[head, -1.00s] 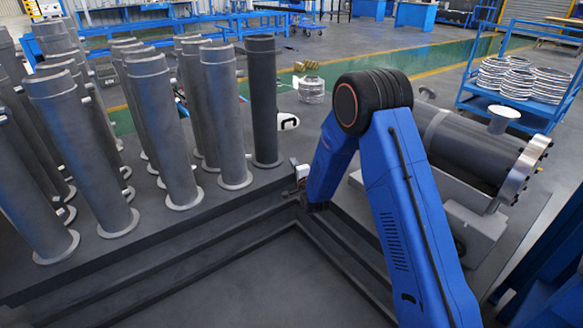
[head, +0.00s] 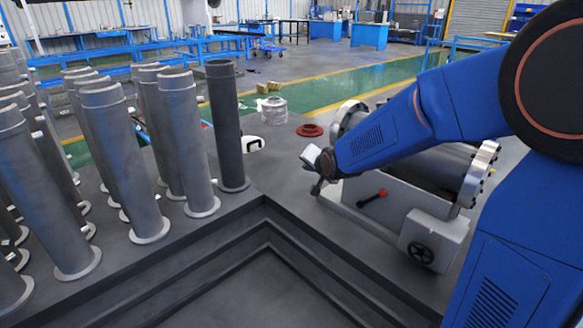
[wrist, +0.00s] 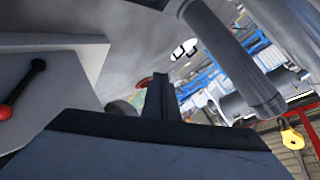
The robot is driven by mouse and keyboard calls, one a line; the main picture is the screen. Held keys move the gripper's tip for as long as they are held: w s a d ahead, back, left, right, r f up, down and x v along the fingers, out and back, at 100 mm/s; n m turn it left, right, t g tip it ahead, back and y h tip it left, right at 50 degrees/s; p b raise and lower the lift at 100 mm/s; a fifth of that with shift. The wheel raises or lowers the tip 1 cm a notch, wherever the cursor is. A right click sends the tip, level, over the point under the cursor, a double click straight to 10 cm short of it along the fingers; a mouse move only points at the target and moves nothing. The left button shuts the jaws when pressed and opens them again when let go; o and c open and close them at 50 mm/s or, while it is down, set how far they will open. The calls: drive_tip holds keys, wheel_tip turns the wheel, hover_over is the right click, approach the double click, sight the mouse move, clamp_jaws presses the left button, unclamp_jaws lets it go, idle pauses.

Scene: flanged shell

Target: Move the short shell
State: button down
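Several grey flanged shells stand upright at the left in the head view; a darker upright shell (head: 226,125) is at the right end of the group. Another grey shell (head: 433,163) lies on a pale stand (head: 395,205), partly hidden behind my arm, with a bolted flange (head: 478,174) at its right end. I cannot tell which one is the short shell. My gripper (head: 316,176) is small in the head view, left of the stand and right of the dark shell, seemingly touching neither. Its fingers are not clear. The wrist view shows a grey tube (wrist: 233,58) at the top.
A lever with a red knob (head: 381,193) and a handwheel (head: 420,253) stick out from the stand. The stepped dark platform edge (head: 265,225) lies in front. A red ring (head: 310,130) and a wrapped roll (head: 273,110) are on the floor behind. Blue benches stand farther back.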

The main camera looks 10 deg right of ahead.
drive_tip(key=s+d+n+g, duration=0.2)
drive_tip(key=s+d, duration=0.2)
drive_tip(key=s, duration=1)
drive_tip(key=s+d+r+n+g+h, duration=0.1)
drive_tip(key=s+d+n+g, duration=0.1)
drive_tip(key=s, duration=1.2)
drive_tip(key=s+d+n+g+h, duration=0.1)
drive_tip(key=s+d, duration=0.5)
drive_tip(key=s, duration=0.8)
drive_tip(key=shift+s+r+n+g, duration=0.25)
drive_tip(key=shift+r+n+g, duration=0.15)
drive_tip(key=shift+n+g, duration=0.6)
